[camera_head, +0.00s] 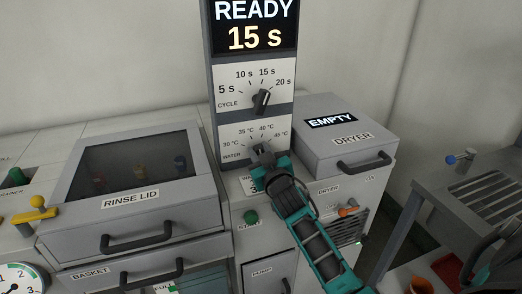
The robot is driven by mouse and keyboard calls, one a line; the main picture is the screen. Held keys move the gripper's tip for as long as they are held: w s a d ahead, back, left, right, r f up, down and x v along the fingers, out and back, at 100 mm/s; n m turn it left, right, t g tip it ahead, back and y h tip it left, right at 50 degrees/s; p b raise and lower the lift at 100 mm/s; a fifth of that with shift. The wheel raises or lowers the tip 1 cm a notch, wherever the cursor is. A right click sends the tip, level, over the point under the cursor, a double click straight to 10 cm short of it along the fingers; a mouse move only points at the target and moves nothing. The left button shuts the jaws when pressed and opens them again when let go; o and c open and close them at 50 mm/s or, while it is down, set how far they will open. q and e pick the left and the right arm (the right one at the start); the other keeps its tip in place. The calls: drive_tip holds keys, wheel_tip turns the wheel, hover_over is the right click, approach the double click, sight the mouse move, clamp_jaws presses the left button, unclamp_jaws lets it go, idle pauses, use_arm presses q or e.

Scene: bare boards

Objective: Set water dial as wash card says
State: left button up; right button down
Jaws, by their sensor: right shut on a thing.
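The water dial (259,148) is on the lower white panel of the grey column, with marks of 30, 35, 40 and 45 °C. My right gripper (263,158) reaches up from the lower right and is shut on its dark knob. The gripper covers much of the knob, so I cannot tell which mark it points to. A white card (248,186) below the panel is partly hidden behind the gripper; its wording cannot be read in full. My left gripper is not in view.
Above is the cycle dial (262,101), under a display (255,28) reading READY, 15 s. A green button (251,217) sits below the card. A slatted rack (490,190) stands far right.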

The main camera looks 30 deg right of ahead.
drive_tip(key=shift+a+f+n, duration=0.1)
drive_tip(key=shift+f+n, duration=0.05)
drive_tip(key=shift+n, duration=0.45)
drive_tip(key=c, duration=1)
unclamp_jaws()
drive_tip(key=shift+o, duration=0.2)
drive_tip(key=shift+s, duration=0.1)
drive_tip(key=v, duration=1.2)
drive_tip(key=shift+s, duration=0.4)
